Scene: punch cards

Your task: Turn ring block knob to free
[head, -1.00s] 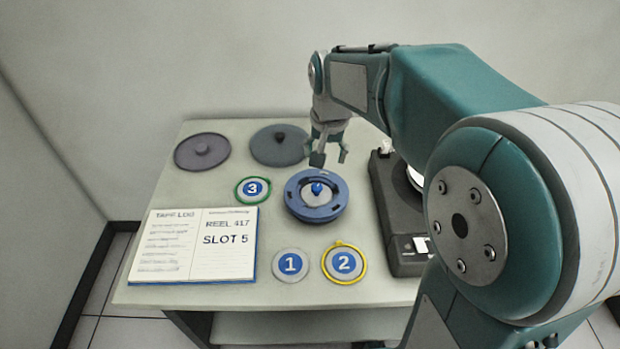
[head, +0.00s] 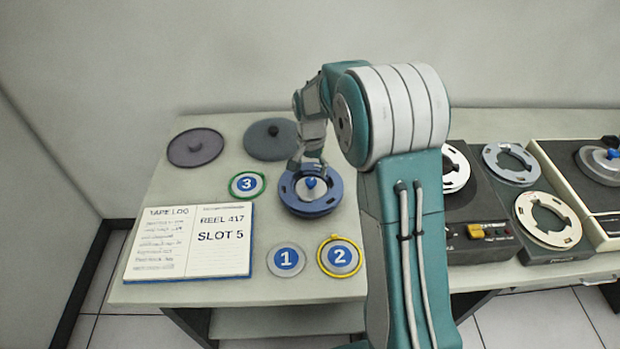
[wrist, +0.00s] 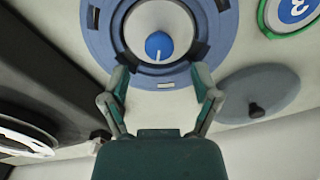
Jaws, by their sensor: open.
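The blue ring block (head: 311,204) lies flat on the table, with a blue knob (head: 310,183) at its pale centre. In the wrist view the knob (wrist: 159,46) is round with a white mark line pointing down in the picture. My gripper (wrist: 158,72) is open, its two fingertips apart at the near edge of the ring's inner opening, with the knob beyond and between them. In the head view my gripper (head: 307,165) is at the back rim of the ring. I cannot tell whether the fingers touch the ring.
Discs labelled 1 (head: 286,260), 2 (head: 340,257) and 3 (head: 246,184) lie around the block. An open log book (head: 190,243) is at left, and two grey discs (head: 198,147) (head: 271,139) lie behind. Tape machines (head: 478,200) stand right, partly behind my arm.

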